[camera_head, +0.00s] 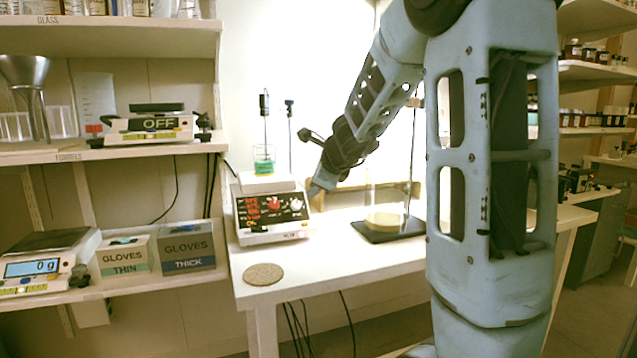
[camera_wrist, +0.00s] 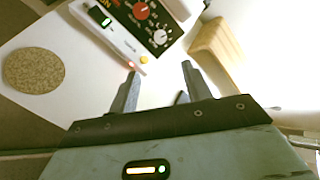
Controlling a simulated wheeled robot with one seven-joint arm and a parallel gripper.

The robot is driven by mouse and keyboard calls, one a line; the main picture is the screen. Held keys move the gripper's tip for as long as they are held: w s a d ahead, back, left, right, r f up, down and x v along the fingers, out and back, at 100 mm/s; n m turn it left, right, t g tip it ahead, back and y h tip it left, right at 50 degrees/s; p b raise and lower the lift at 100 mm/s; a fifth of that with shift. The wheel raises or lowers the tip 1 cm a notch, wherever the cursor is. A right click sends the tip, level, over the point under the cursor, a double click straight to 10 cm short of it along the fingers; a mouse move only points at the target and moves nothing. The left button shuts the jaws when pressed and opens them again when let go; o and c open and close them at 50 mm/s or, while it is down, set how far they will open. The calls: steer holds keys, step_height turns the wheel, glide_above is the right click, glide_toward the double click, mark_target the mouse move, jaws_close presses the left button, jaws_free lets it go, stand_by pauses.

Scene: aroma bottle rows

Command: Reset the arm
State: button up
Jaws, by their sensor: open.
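My gripper (camera_wrist: 160,82) shows in the wrist view with its two grey fingers apart and nothing between them. It is over the white table (camera_head: 285,290), near the front panel of the hotplate (camera_head: 270,212). In the head view my arm reaches from the upper right down toward the right side of the hotplate. The fingertips are hard to make out there. The hotplate's knobs also show in the wrist view (camera_wrist: 150,20).
A round cork mat (camera_head: 263,274) lies on the table's front left. A glass vessel with yellow liquid (camera_head: 386,218) stands right of the hotplate. A beaker of green liquid (camera_head: 263,160) is on the hotplate. Shelves with scales and glove boxes (camera_head: 187,246) are at left.

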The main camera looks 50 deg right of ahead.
steer(key=shift+s+a+r, duration=0.15)
steer(key=shift+s+r, duration=0.1)
steer(key=shift+s, duration=0.05)
stand_by(0.5)
